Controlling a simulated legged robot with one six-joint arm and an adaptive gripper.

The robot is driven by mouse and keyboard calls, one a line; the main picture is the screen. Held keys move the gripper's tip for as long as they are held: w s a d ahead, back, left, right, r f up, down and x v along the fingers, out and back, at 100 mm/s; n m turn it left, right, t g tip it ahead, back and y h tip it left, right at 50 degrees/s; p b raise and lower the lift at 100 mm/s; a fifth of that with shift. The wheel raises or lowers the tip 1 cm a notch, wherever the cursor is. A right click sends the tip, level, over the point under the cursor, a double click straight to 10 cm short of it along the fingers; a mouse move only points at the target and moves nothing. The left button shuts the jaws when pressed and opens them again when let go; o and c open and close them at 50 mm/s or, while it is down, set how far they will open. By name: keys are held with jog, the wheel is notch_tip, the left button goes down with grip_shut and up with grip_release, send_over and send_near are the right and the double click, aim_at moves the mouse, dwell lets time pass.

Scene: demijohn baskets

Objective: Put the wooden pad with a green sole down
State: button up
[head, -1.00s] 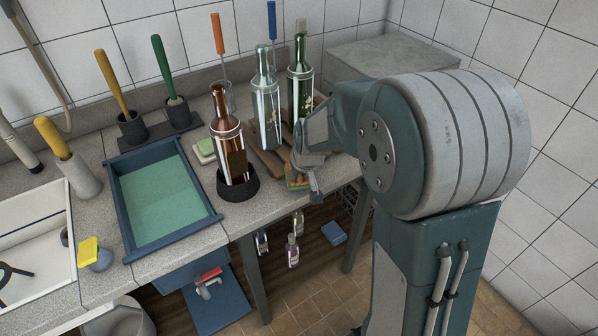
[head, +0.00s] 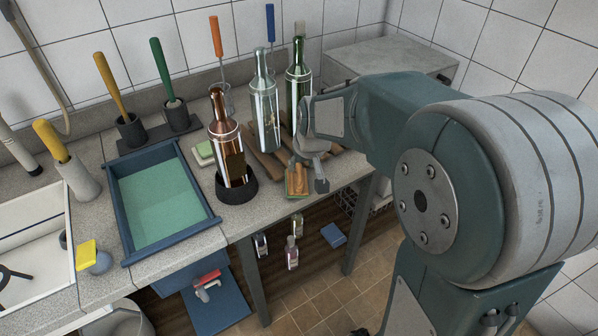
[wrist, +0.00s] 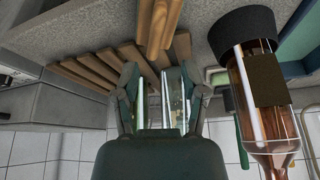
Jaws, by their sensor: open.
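The wooden pad (head: 297,181) is a small orange-brown block with green at its edge, lying on the grey worktop close to the front edge in the head view. My gripper (head: 307,172) is open right at the pad, with a finger to its right. Part of the pad is hidden by the gripper. In the wrist view my open gripper (wrist: 160,80) has nothing clearly between its fingers.
A copper bottle (head: 226,140) stands in a black ring left of the pad. A silver bottle (head: 265,112) and a green bottle (head: 299,90) stand behind, by a slatted wooden rack (head: 265,160). A blue tray (head: 157,200) lies further left. The worktop's front edge is close.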

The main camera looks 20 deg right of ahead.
jog(key=v, duration=0.6)
jog(key=s+r+m+t, duration=0.1)
jog(key=s+r, duration=0.2)
jog(key=s, duration=1.8)
jog(key=shift+h, duration=0.3)
jog(key=shift+s+r, duration=0.1)
jog(key=shift+r, duration=0.05)
